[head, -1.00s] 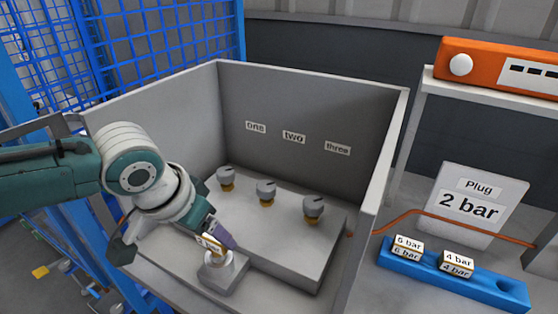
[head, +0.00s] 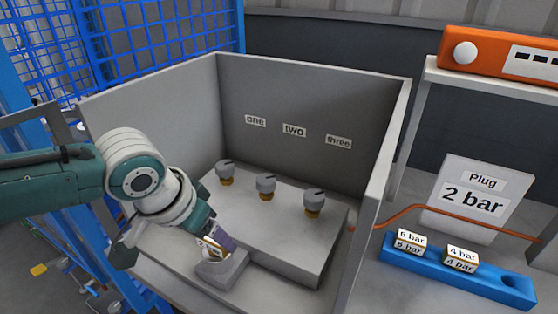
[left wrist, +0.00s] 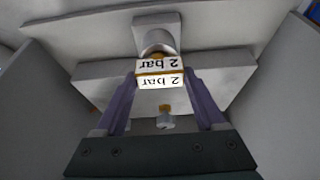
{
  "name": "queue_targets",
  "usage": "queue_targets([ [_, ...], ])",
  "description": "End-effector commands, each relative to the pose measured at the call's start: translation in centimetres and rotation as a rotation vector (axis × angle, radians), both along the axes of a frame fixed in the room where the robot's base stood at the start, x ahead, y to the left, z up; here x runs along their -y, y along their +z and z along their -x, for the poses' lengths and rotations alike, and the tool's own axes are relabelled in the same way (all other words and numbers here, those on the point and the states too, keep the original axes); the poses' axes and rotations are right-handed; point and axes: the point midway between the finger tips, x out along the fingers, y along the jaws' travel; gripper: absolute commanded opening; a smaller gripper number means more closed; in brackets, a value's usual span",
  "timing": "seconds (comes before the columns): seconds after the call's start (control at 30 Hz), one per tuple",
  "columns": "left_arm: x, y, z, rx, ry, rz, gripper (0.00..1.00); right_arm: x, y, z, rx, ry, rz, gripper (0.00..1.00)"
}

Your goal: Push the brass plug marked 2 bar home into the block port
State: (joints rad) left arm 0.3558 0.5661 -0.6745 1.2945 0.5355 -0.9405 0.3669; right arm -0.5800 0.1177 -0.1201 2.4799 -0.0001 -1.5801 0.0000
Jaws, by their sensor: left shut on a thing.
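The plug marked 2 bar (head: 208,250) has a white labelled head and a little brass showing. My left gripper (head: 222,241) is shut on it, with purple fingers on both sides of the head in the left wrist view (left wrist: 160,80). The plug is at the grey block (head: 228,272) at the front of the open shell. In the left wrist view the block's round port (left wrist: 158,43) is right against the plug's far end. The fingers and plug hide how deep it sits. My right gripper is not in view.
Three grey knobs on brass collars (head: 266,186) stand on a raised step behind the block, under labels one, two, three. Grey shell walls (head: 375,165) surround them. At right, a blue rack (head: 500,287) holds plugs marked 6 bar and 4 bar, before a "2 bar" sign (head: 472,200).

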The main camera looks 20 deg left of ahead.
Motion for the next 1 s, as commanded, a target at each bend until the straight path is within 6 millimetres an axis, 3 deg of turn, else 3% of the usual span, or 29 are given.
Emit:
queue_targets([
  [0.37,0.05,-1.02,-0.03,0.001,0.000,0.001,0.11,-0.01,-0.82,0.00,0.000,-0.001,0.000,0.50],
  [0.4,0.05,-1.02,-0.03,0.002,0.001,0.001,0.73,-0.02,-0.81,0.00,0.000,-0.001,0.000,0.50],
  [0.63,0.03,-0.94,-0.02,0.001,0.000,0.001,0.99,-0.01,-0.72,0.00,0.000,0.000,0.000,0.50],
  [1.0,-0.07,-0.20,0.30,-0.001,-0.001,0.000,1.00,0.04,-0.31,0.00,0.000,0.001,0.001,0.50],
])
